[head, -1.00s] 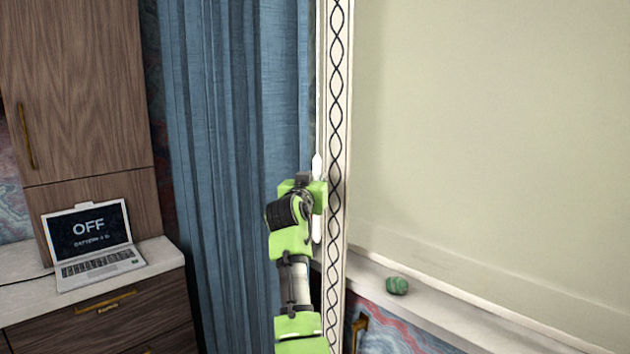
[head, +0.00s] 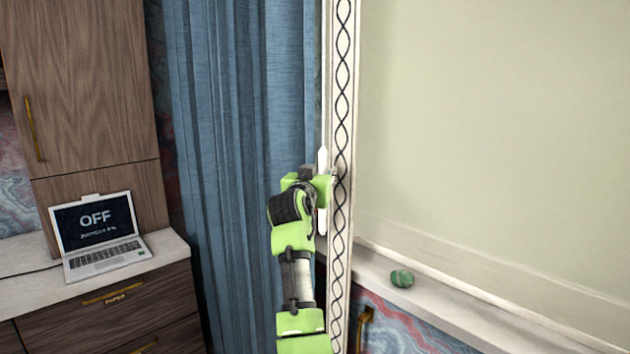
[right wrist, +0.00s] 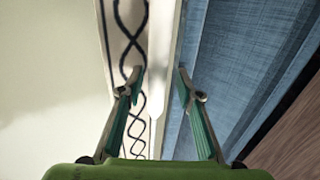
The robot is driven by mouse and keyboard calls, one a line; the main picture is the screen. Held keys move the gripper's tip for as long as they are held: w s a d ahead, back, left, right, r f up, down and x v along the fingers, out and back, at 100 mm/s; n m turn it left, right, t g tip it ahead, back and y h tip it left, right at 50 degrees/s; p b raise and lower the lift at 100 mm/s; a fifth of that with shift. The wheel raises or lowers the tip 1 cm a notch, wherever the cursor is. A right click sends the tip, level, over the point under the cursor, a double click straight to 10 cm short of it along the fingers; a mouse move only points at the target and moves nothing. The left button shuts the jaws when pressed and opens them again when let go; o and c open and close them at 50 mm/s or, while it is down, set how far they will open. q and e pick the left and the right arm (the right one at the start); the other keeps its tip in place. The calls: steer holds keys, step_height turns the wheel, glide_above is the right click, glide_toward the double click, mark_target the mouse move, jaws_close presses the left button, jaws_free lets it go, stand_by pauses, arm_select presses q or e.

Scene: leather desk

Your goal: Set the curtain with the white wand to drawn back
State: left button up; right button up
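The blue curtain (head: 235,120) hangs in tall folds left of a cream frame strip with a black twisted pattern. The white wand (head: 322,160) hangs upright at the curtain's right edge, beside the strip; my gripper hides part of it. My right gripper (head: 322,178) is raised at the wand. In the right wrist view the two fingers of my right gripper (right wrist: 160,78) are apart, with the pale wand (right wrist: 156,103) showing between them and the blue curtain (right wrist: 235,60) to the right. I cannot tell whether a finger touches the wand. My left gripper is out of view.
The patterned strip (head: 342,120) stands very close to my right gripper. A pale panel (head: 500,130) fills the right side above a sill (head: 450,300) with a small green object (head: 402,278). A laptop (head: 97,235) stands on the cabinet at left.

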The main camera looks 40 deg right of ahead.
steer(key=v, duration=1)
steer(key=shift+a, duration=0.3)
steer(key=shift+f, duration=0.15)
